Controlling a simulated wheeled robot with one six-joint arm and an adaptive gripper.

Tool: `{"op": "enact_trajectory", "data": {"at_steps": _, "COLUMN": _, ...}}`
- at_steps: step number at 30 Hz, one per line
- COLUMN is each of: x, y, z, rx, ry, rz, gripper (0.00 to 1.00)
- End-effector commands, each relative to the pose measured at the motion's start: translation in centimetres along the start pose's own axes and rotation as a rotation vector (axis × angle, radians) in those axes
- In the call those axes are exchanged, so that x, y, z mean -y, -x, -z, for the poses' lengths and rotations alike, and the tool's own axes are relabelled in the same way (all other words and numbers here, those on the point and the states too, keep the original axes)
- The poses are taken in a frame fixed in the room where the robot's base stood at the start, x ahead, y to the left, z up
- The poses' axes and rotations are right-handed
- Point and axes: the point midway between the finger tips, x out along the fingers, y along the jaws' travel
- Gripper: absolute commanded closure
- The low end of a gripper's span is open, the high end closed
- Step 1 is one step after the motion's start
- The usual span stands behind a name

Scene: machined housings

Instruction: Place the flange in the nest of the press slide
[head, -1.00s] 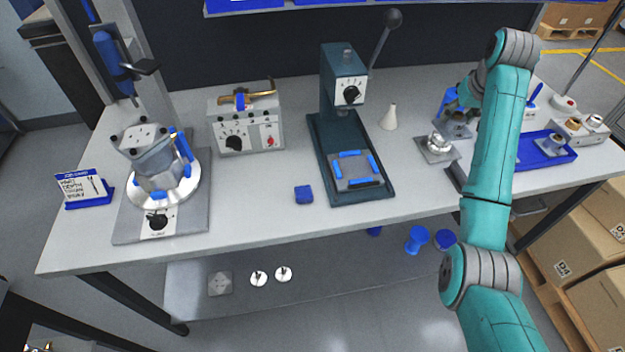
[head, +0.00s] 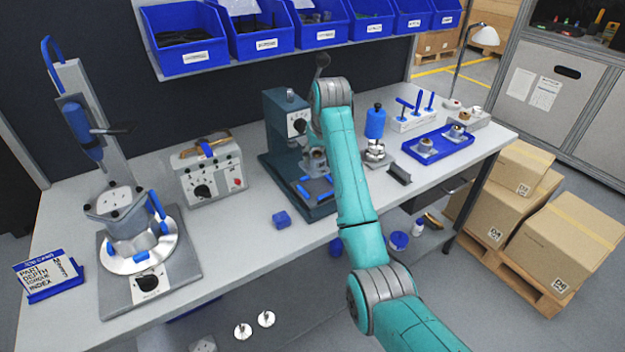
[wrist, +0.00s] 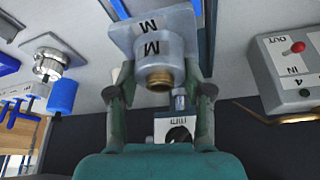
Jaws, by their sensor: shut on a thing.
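The flange, a grey square plate with a round body marked M and a brass-coloured bore, is in my gripper (wrist: 160,80). In the wrist view the fingers close on both sides of the flange (wrist: 165,48). In the head view the flange (head: 316,160) shows beside my arm, in front of the press (head: 286,125). The press slide's nest (head: 318,188), a grey plate edged with blue strips, lies just below and in front of it. My arm covers part of the nest. I cannot tell whether the flange touches it.
To the right are a blue bottle (head: 375,121), a silver fixture (head: 375,153), a black bracket (head: 399,173) and a blue tray (head: 449,151) with two parts.

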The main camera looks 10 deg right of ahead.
Motion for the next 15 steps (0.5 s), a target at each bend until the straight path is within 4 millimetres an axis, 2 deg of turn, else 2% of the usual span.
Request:
{"op": "enact_trajectory", "data": {"at_steps": 3, "x": 0.0, "y": -2.0, "z": -0.9, "rx": 0.001, "ry": 0.000, "rz": 0.000, "gripper": 1.00}}
{"op": "enact_trajectory", "data": {"at_steps": 10, "x": 0.0, "y": -3.8, "z": -1.6, "rx": 0.000, "ry": 0.001, "rz": 0.000, "gripper": 1.00}}
{"op": "enact_trajectory", "data": {"at_steps": 15, "x": 0.0, "y": -5.9, "z": -2.5, "rx": 0.001, "ry": 0.001, "rz": 0.000, "gripper": 1.00}}
